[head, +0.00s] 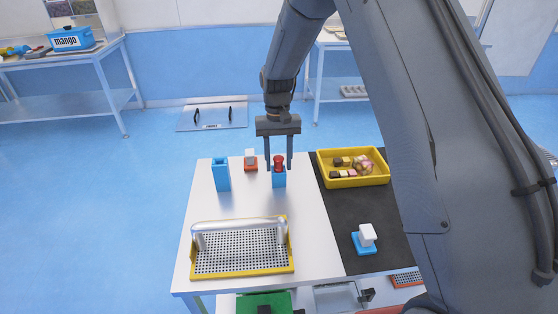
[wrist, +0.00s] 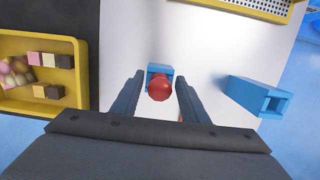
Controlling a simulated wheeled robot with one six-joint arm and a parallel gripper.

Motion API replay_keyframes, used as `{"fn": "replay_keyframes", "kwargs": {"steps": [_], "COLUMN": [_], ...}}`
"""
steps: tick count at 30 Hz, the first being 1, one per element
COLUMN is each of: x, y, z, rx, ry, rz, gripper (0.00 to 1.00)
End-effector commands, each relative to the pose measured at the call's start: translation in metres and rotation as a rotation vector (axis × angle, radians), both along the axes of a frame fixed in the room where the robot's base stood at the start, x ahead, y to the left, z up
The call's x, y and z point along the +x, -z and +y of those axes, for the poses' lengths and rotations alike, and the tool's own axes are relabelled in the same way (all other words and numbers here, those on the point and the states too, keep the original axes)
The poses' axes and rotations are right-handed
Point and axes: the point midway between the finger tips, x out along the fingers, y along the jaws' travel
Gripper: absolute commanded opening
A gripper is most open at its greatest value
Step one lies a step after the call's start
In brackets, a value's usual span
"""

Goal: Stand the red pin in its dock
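A red pin (head: 279,160) with a rounded top stands upright at a blue square holder (head: 279,181) near the far middle of the white table. Its lower part is hidden, and I cannot tell how deep it sits. My gripper (head: 279,168) points down over it, open, with one finger on each side. In the wrist view, the red pin (wrist: 159,88) shows between the fingers of my gripper (wrist: 160,78), with gaps on both sides; the blue holder (wrist: 158,69) is behind it. A second blue holder (head: 221,175) stands to the left; its open top (wrist: 272,104) looks empty.
A yellow tray (head: 352,183) of sweets lies right on the dark mat (head: 335,210). A perforated plate with a silver handle (head: 240,226) is at the front left.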

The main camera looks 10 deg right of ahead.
Motion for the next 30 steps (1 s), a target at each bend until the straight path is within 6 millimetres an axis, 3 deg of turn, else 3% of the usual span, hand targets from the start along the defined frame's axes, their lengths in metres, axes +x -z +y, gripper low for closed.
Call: {"fn": "replay_keyframes", "kwargs": {"steps": [11,24,30], "x": [0.001,0.011,0.012], "y": [-0.003,-0.064,-0.076], "z": [0.000,0.000,0.000], "rx": [0.000,0.000,0.000], "ry": [0.000,0.000,0.000], "rz": [-0.001,-0.004,0.000], "gripper": [0.48,0.48,0.48]}}
